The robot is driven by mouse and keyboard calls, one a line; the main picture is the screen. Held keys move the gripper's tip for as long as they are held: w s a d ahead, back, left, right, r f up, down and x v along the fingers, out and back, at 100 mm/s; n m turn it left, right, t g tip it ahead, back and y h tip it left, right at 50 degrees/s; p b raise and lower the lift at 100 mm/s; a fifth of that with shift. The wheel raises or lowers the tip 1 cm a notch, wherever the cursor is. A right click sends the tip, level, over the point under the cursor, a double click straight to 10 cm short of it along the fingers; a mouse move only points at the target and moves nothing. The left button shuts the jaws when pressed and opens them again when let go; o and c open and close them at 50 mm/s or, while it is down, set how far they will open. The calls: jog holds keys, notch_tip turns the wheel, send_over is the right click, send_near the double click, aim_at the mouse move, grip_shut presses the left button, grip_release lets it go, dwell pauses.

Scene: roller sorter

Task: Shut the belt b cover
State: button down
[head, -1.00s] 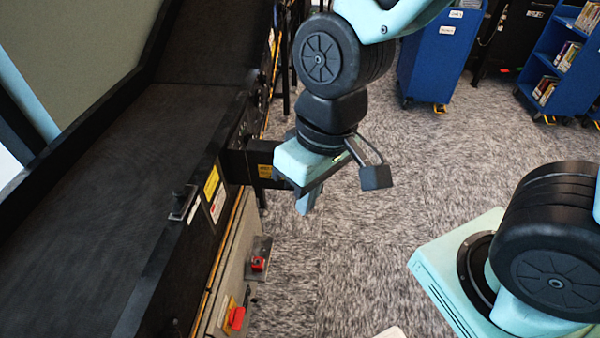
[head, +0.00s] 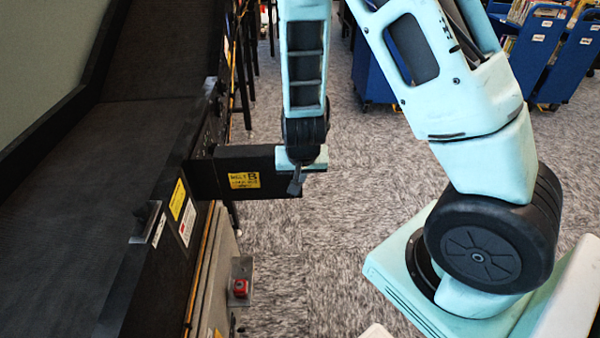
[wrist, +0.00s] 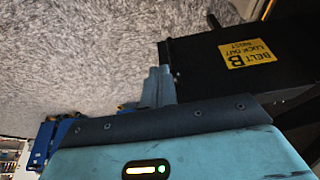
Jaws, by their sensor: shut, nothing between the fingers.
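The belt b cover (head: 215,178) is a black panel with a yellow "BELT B" lockout label (head: 244,180). It stands out from the side of the black conveyor, over the floor, so it is open. It also shows in the wrist view at the upper right (wrist: 205,55). My gripper (head: 296,187) is at the cover's outer end, fingers pointing down. In the wrist view my gripper (wrist: 158,75) is shut and empty, its fingers beside the cover's end. I cannot tell if they touch it. My wrist hides part of the cover's outer end in the head view.
The conveyor belt (head: 75,200) runs along the left. A red button (head: 240,287) sits on a bracket low on its side. Blue book carts (head: 535,50) stand at the back right. Carpet (head: 335,240) around the cover's outer end is clear.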

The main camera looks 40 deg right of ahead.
jog(key=shift+w+d+f, duration=0.5)
jog(key=shift+w, duration=0.2)
jog(key=shift+w+d+f, duration=0.45)
jog(key=shift+w+f, duration=0.05)
jog(key=shift+w, duration=0.25)
jog(key=shift+w+d+f, duration=0.5)
jog(key=shift+w, duration=0.2)
